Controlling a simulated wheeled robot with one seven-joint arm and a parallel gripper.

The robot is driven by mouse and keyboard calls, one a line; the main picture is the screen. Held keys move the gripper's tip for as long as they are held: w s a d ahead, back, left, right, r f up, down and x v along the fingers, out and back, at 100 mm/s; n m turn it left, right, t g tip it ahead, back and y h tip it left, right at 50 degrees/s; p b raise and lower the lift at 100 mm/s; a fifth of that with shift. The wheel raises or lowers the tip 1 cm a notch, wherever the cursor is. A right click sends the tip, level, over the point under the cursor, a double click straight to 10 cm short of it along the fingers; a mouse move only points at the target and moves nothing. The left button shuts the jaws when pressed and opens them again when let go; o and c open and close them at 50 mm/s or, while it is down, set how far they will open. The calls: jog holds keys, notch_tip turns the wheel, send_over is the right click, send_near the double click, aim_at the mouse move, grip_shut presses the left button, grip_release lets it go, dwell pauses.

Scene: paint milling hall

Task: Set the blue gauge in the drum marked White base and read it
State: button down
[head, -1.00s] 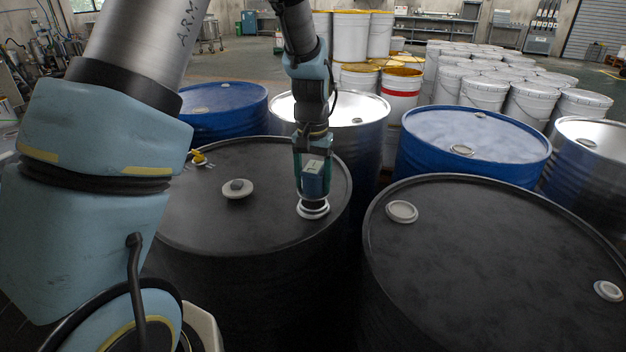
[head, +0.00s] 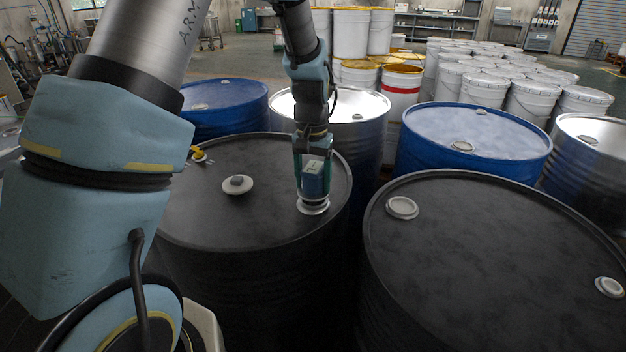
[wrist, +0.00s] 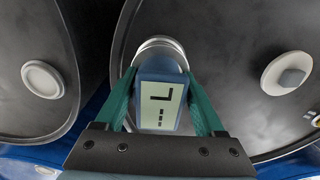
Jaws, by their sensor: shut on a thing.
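My gripper (head: 313,192) is shut on the blue gauge (wrist: 160,70), one green finger on each side. It holds the gauge upright at a pale round opening (head: 313,207) near the right edge of the left black drum's top (head: 265,215). I cannot tell how deep the gauge sits in the opening. In the wrist view its display (wrist: 159,106) faces the camera and shows dark dashes and an angular mark. No "White base" marking is legible on any drum.
A white plug with a grey knob (head: 237,185) and a yellow fitting (head: 201,155) are on the same drum. A second black drum (head: 490,240) with two pale caps stands to the right. Blue drums (head: 475,130), a steel drum (head: 350,103) and several pails stand behind.

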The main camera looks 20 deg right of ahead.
jog(key=shift+f+b, duration=0.55)
jog(key=shift+f, duration=0.35)
grip_release()
jog(key=shift+r, duration=0.1)
notch_tip(320, 180, up, 11)
jog(key=shift+s+f+b, duration=0.1)
jog(key=shift+f+b, duration=0.05)
jog(key=shift+b, duration=0.9)
jog(key=s+a+f+n, duration=0.1)
jog(key=s+a+n, duration=0.1)
jog(key=a, duration=0.7)
jog(key=s+a+f+n, duration=0.2)
jog(key=a, duration=0.8)
jog(key=s+a+f+n+t, duration=0.1)
jog(key=s+a+f+n, duration=0.1)
jog(key=a, duration=0.7)
jog(key=shift+s+a, duration=0.25)
jog(key=shift+s, duration=0.35)
